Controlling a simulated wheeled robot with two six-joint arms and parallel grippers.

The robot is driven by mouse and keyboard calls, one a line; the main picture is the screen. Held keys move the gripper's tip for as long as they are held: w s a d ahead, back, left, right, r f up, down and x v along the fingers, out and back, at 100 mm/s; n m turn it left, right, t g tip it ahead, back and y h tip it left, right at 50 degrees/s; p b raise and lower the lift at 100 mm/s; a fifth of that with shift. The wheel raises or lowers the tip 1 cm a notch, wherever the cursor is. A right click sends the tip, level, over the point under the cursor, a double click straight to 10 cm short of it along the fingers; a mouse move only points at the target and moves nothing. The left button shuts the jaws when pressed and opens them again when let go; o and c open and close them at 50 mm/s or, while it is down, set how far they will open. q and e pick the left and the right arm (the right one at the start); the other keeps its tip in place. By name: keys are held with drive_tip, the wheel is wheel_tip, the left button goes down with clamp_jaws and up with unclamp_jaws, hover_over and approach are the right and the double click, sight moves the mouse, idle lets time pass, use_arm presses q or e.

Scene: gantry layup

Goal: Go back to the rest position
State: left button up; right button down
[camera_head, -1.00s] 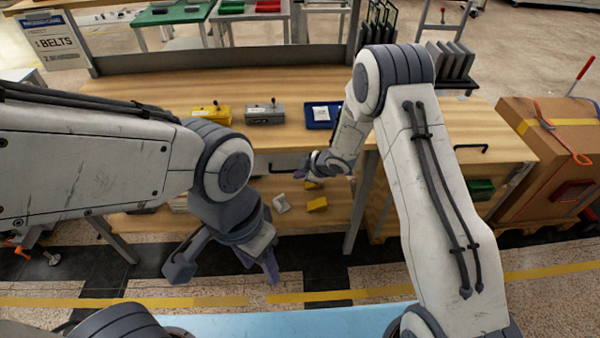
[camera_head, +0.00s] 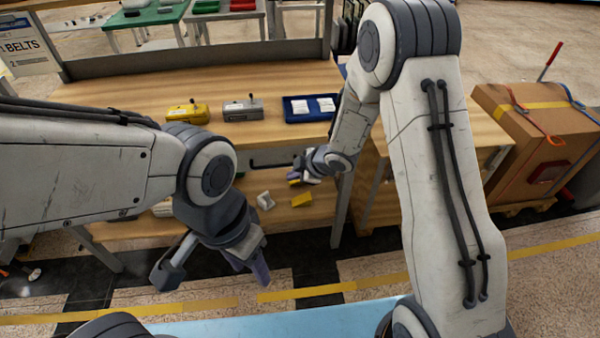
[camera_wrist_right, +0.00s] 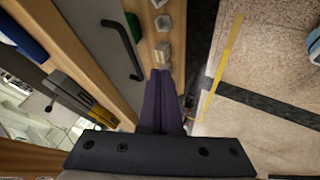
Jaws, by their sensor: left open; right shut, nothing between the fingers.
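My left gripper (camera_head: 212,266) hangs low in front of the bench in the head view. Its two fingers are wide apart, with floor showing between them, and it is empty. My right gripper (camera_head: 301,176) is in front of the bench's lower part, near a drawer front, below the blue tray (camera_head: 297,117). In the right wrist view its purple fingers (camera_wrist_right: 160,98) lie together with nothing between them. Its fingertips are small and partly hidden by the wrist in the head view. No gripper holds anything.
The wooden bench (camera_head: 120,93) carries a yellow box (camera_head: 187,113), a grey box (camera_head: 243,110) and the tray with two white pieces. A drawer handle (camera_wrist_right: 122,48) is close to my right gripper. A cardboard box (camera_head: 525,125) stands at right. Floor in front is open.

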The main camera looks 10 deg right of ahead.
drive_tip(key=shift+v, duration=1.7)
drive_tip(key=s+r+m+h+p, duration=0.45)
drive_tip(key=s+r, duration=0.35)
drive_tip(key=r, duration=0.5)
drive_tip(key=s+a+r+m+g+p, duration=0.1)
drive_tip(key=s+r+m+g+p, duration=0.1)
drive_tip(key=s, duration=0.9)
drive_tip(key=s+r+m+g+p, duration=0.1)
drive_tip(key=s+r+m+g, duration=0.2)
drive_tip(key=s+r, duration=0.4)
drive_tip(key=s+g, duration=0.1)
drive_tip(key=s, duration=0.4)
drive_tip(key=shift+a+p, duration=0.35)
drive_tip(key=shift+p, duration=0.05)
drive_tip(key=shift+a, duration=0.1)
